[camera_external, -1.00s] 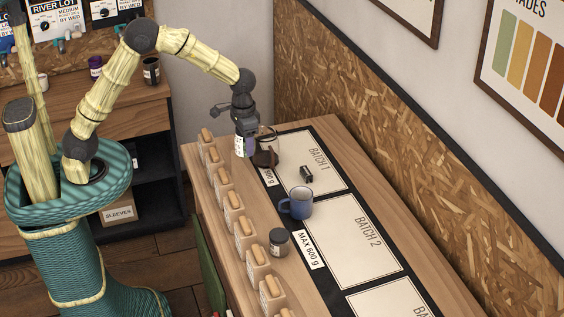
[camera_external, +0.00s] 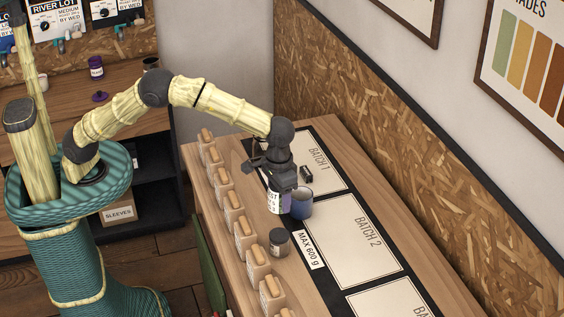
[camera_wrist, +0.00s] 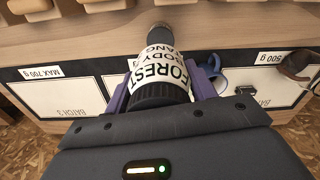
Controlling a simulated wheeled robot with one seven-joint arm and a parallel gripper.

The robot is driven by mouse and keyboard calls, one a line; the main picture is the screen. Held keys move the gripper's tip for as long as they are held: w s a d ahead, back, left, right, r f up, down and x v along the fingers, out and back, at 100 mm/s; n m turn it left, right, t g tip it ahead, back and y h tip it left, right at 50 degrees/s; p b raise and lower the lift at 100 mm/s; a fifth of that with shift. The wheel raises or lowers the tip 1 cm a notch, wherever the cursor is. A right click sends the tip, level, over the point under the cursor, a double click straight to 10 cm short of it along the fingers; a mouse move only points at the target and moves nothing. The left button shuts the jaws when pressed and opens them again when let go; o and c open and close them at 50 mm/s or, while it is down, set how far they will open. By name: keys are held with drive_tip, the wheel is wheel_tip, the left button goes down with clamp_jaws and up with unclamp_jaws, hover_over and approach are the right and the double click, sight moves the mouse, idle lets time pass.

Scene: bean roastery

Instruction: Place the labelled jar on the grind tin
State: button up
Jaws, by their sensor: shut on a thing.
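My gripper (camera_external: 280,188) is shut on the labelled jar (camera_external: 274,202), holding it over the bench. In the wrist view the jar (camera_wrist: 160,68) has a black lid and a white label reading FOREST BODY TANG, with the purple fingers on both sides. A small dark round tin (camera_external: 279,243) with a pale label, apparently the grind tin, stands on the bench just in front of the held jar, in the external view. In the wrist view the tin (camera_wrist: 160,30) shows just beyond the jar. The two look apart in the external view. The tin's far side is hidden.
A blue mug (camera_external: 302,204) stands close behind the jar and gripper. A glass vessel (camera_wrist: 297,64) and a small black object (camera_external: 305,172) are further along. Several wooden-lidded containers (camera_external: 245,234) line the bench's left edge. The BATCH 2 panel (camera_external: 350,240) is clear.

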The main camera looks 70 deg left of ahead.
drive_tip(key=p, duration=0.1)
hover_over(280, 234)
drive_tip(key=shift+f, duration=3.1)
drive_tip(key=shift+f, duration=0.1)
drive_tip(key=shift+f+p, duration=0.7)
drive_tip(key=shift+f, duration=1.05)
drive_tip(key=shift+f, duration=0.15)
drive_tip(key=o, duration=1.1)
drive_tip(key=shift+s, duration=0.1)
